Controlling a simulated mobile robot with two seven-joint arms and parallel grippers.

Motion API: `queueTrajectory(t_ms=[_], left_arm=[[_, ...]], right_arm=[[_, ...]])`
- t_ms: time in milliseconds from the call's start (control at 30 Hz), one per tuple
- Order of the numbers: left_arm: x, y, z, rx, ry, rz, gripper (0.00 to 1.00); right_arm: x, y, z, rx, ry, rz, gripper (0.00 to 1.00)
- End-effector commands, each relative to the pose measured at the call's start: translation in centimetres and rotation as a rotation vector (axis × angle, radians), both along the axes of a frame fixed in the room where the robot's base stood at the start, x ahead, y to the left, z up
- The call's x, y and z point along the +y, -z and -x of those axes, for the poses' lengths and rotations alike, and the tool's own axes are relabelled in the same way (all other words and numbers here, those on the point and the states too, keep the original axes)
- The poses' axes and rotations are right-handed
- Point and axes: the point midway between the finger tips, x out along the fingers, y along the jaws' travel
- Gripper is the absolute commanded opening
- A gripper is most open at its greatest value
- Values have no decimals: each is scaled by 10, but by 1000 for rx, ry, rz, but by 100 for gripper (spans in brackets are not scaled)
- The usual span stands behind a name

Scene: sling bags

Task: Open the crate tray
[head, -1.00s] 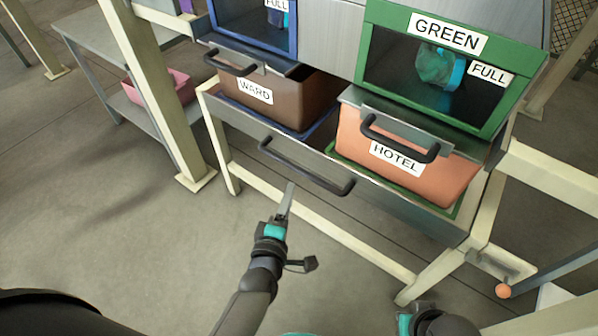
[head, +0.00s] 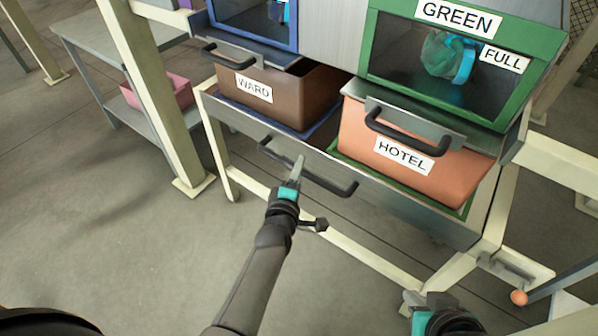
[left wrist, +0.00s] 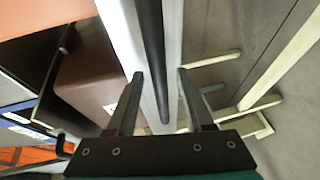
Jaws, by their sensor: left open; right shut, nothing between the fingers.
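The crate tray (head: 405,209) is a wide grey drawer under the bins, with a long black handle (head: 335,190) on its front. It holds a brown crate labelled WARD (head: 305,93) and an orange crate labelled HOTEL (head: 365,138). My left gripper (head: 299,162) is open at the tray handle. In the left wrist view, the black handle bar (left wrist: 152,50) runs between its two spread fingers (left wrist: 160,76); contact cannot be told. My right gripper (head: 413,297) is shut and empty at the bottom right, low and apart from the tray.
A green-framed bin (head: 440,60) labelled GREEN and FULL stands above the HOTEL crate; a blue-framed bin (head: 252,18) is above the WARD crate. Cream posts (head: 160,110) frame the rack. A side shelf holds a pink bin (head: 172,92). The floor (head: 110,225) before the rack is clear.

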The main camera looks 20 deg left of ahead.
Motion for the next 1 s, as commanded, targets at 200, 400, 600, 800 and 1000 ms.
queueTrajectory(t_ms=[200, 400, 600, 800, 1000], left_arm=[[0, 1, -5, -1, -1, 1, 52], [0, 1, -6, 0, 0, 1, 52], [0, 1, -6, 0, 0, 1, 41], [0, 1, -6, 0, 0, 1, 18], [0, 1, -6, -1, 0, 1, 0]], right_arm=[[6, 2, -5, -42, -9, -19, 0], [7, 2, -6, -48, -10, -22, 0], [7, 2, -6, -47, -10, -21, 0], [7, 2, -6, -46, -10, -21, 0], [7, 2, -5, -46, -10, -21, 0]])
